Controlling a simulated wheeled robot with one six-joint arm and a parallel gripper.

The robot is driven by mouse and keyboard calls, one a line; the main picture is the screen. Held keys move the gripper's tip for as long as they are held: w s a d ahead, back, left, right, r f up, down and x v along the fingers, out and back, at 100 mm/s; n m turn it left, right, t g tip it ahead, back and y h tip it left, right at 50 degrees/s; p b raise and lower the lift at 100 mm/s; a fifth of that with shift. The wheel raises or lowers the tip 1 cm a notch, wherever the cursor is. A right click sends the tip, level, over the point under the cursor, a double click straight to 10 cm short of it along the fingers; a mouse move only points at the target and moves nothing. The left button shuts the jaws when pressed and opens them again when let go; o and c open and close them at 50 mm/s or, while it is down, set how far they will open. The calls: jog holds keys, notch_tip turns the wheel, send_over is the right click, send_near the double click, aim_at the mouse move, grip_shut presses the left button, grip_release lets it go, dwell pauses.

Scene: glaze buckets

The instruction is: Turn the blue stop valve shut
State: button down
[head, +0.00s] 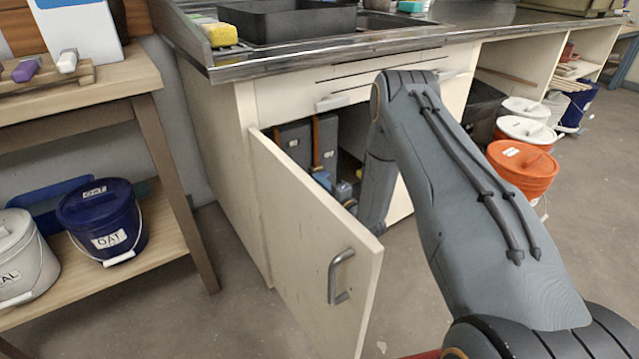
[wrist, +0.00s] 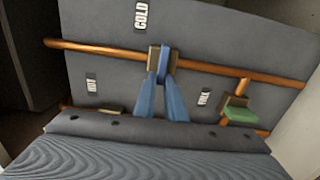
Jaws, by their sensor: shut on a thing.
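In the wrist view my gripper (wrist: 163,66) has two blue fingers that converge at the upper copper pipe. A label reading COLD (wrist: 140,15) is on the grey panel above. In the head view the open sink cabinet holds my wrist, and my arm hides much of the inside.
A green-handled valve (wrist: 240,115) sits on a pipe to the right. The copper pipe (wrist: 100,50) crosses the grey panel. The cabinet door (head: 305,240) stands open to the left of my arm. An orange bucket (head: 522,170) stands on the floor at the right.

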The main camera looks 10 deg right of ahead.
jog(key=shift+f, duration=0.1)
jog(key=c, duration=1.8)
grip_release()
jog(key=shift+p+v, duration=0.75)
jog(key=shift+v, duration=3.2)
jog(key=shift+a, duration=0.1)
